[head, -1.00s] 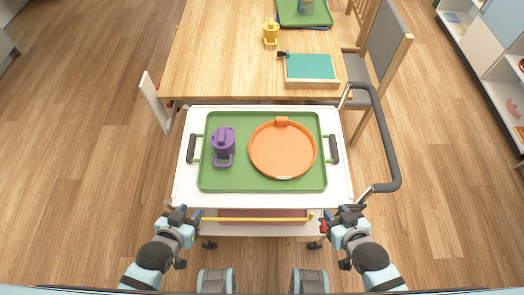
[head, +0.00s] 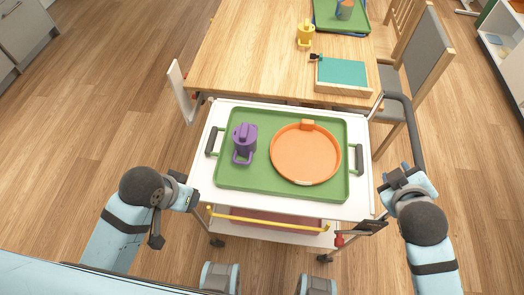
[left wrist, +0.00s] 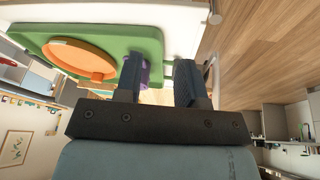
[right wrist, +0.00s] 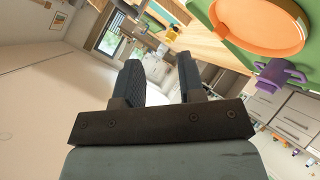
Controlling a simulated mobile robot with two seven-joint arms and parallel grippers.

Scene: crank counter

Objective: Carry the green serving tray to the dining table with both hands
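The green serving tray (head: 258,181) lies on a white cart (head: 205,186). It has a dark handle at its left end (head: 212,141) and right end (head: 358,158). A purple lidded mug (head: 244,145) and a round orange dish (head: 304,155) sit on it. My left gripper (head: 188,190) is open and empty, left of the cart's front left corner, apart from the tray. My right gripper (head: 398,178) is open and empty, right of the right handle. The left wrist view shows the tray (left wrist: 148,42) beyond the fingers; the right wrist view shows its edge (right wrist: 203,12).
The wooden dining table (head: 250,55) stands just beyond the cart. It holds a teal-topped wooden box (head: 342,77), a yellow mug (head: 306,35) and another green tray (head: 325,15). Its near left part is clear. A grey chair (head: 417,60) stands at its right. The cart has a grey push handle (head: 412,135).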

